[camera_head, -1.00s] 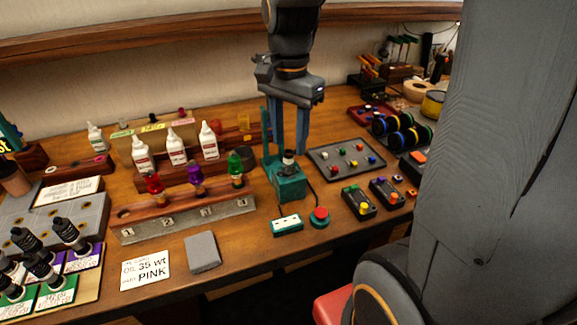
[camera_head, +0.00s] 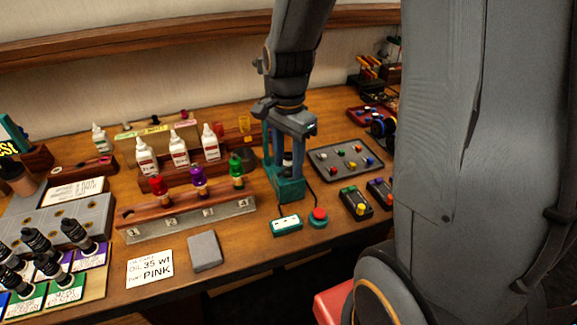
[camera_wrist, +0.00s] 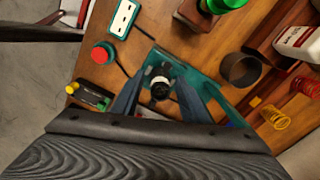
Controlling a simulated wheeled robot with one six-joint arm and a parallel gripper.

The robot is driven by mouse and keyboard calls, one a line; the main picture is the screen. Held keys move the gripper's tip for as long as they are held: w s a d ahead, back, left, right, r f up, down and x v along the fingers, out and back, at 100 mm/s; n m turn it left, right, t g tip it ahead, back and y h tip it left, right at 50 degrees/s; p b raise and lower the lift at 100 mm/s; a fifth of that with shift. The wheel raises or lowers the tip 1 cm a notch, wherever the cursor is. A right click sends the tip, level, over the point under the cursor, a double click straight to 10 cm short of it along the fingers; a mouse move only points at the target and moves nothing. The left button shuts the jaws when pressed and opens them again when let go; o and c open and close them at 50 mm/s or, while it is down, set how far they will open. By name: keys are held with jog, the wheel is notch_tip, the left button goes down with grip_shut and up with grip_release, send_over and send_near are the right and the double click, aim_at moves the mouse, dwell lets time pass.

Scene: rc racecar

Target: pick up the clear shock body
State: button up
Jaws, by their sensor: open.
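The shock body, a small upright cylinder with a dark and pale top (camera_wrist: 160,86), stands on the teal stand (camera_head: 287,190). Its clear wall cannot be made out. In the head view it shows only partly (camera_head: 287,161), between my fingers. My gripper (camera_head: 285,170) points down over the stand, open, with one finger on each side of the cylinder. In the wrist view, the fingers of my gripper (camera_wrist: 159,92) flank the cylinder's top; whether either touches it cannot be told.
Left is a rack (camera_head: 187,214) with red, purple and green shock bodies. White bottles (camera_head: 180,150) stand behind it. A parts tray (camera_head: 345,158) lies to the right.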

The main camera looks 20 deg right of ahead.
grip_shut()
jog(key=shift+r, duration=0.15)
notch_tip(320, 180, up, 13)
jog(key=shift+f+p, duration=0.2)
jog(key=shift+p, duration=0.1)
dwell(0.7)
jog(key=shift+f, duration=0.1)
